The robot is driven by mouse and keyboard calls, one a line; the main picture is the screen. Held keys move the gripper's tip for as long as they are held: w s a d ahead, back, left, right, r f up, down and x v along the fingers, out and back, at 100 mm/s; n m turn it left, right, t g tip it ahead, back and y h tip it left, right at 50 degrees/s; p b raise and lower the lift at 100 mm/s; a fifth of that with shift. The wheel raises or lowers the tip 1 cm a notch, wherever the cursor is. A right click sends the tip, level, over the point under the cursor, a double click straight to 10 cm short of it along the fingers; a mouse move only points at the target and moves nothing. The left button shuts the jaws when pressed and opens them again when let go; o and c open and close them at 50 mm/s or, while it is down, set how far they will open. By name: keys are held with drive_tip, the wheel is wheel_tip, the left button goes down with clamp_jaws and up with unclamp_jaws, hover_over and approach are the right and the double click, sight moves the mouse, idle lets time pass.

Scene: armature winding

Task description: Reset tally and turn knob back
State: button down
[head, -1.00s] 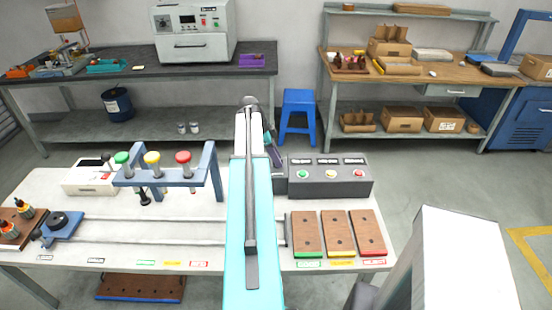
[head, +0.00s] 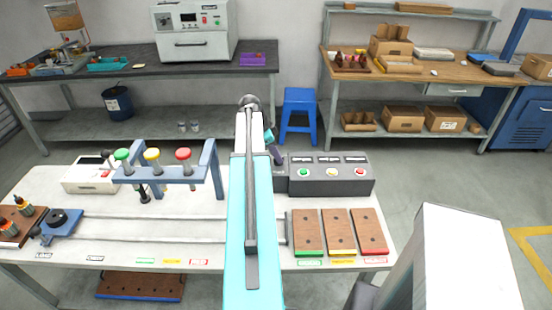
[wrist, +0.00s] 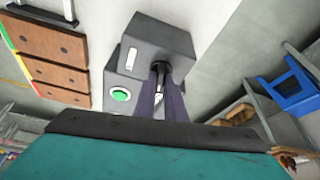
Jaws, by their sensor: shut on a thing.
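The grey control box (head: 328,182) stands on the near bench with green, yellow and red buttons and small dark-and-white panels along its top. In the wrist view the box (wrist: 165,38) shows its green button (wrist: 120,95) and a white slot. A black knob (wrist: 161,68) sticks out of the box between the purple-grey fingers of my gripper (wrist: 163,84). My gripper is shut on this knob, though the fingers partly hide it. In the head view my gripper (head: 277,155) is at the box's left rear corner. I cannot read any tally digits.
Three brown boards (head: 340,233) lie in front of the box. A blue rack (head: 170,175) with green, yellow and red-topped pieces stands left of my arm, beside two rails. A blue stool (head: 298,115) stands behind the bench.

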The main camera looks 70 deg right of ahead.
drive_tip(key=n, duration=0.1)
drive_tip(key=n+b, duration=0.1)
drive_tip(key=n+h+b, duration=0.1)
drive_tip(key=shift+s+a+f+n+t, duration=0.25)
drive_tip(key=shift+s+n+t, duration=0.15)
drive_tip(key=n+t+b, duration=0.1)
drive_tip(key=n, duration=0.3)
drive_tip(key=shift+s+h, duration=0.15)
drive_tip(key=shift+h, duration=0.25)
drive_tip(key=n+t, duration=0.1)
drive_tip(key=n, duration=0.2)
drive_tip(key=shift+s+n+t+b, duration=0.1)
drive_tip(key=shift+n+t+b, duration=0.2)
drive_tip(key=shift+n+t, duration=0.1)
drive_tip(key=shift+s+r+n+t, duration=0.1)
drive_tip(key=shift+n+t, duration=0.7)
drive_tip(key=shift+n, duration=1.1)
drive_tip(key=c, duration=1.8)
unclamp_jaws()
drive_tip(key=shift+d, duration=0.1)
drive_tip(key=shift+r, duration=0.1)
